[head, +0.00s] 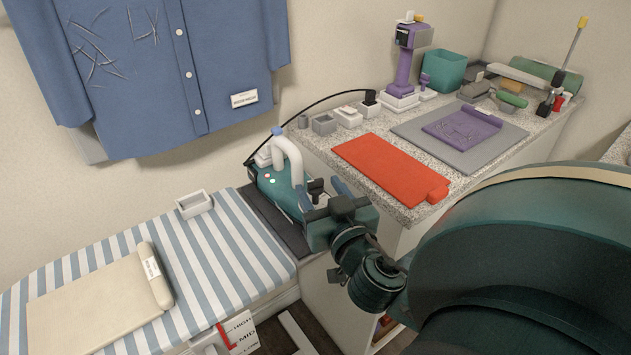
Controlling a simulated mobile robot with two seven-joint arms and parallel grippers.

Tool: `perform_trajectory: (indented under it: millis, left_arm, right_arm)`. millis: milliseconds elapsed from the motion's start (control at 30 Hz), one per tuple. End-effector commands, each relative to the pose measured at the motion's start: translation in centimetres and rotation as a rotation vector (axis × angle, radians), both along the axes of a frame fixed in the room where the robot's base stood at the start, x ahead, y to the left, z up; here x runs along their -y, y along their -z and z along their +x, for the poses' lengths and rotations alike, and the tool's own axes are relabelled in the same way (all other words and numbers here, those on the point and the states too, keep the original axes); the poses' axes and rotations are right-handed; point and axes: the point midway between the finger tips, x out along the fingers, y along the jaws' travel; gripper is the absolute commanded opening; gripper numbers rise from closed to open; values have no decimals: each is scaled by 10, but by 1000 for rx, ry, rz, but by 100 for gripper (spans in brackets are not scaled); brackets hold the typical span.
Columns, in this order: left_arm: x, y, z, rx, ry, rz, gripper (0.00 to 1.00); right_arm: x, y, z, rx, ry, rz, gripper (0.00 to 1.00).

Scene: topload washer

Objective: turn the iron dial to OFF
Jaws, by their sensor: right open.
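The iron (270,185) is teal with a pale curved handle and stands on a dark rest at the right end of the ironing board (235,225). Small red and green spots show on its left side. My right gripper (324,189) is open, close against the right side of the iron. I cannot tell whether its fingers touch the iron. I cannot make out the dial clearly; the gripper covers part of that side. My left gripper is not in view.
A granite counter (325,152) stands right behind the iron, with a red folded cloth (390,165), a grey mat and a purple cloth. A black cord runs from the iron to the counter. A beige folded cloth (95,305) lies on the board. A blue shirt (160,70) hangs behind.

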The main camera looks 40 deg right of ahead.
Motion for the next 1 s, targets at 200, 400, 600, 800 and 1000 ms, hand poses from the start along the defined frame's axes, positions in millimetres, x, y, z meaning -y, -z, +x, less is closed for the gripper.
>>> perform_trajectory:
  millis: [200,400,600,800,1000]
  left_arm:
    - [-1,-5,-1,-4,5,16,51]
    - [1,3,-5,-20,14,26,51]
    - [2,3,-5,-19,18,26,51]
    - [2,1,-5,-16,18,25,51]
    - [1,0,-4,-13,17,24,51]
  right_arm:
    - [10,-2,24,1,0,0,51]
    - [12,-1,29,0,1,1,51]
    - [11,-1,29,0,1,1,48]
    - [11,-1,28,0,1,1,32]
    - [11,-1,28,0,1,1,16]
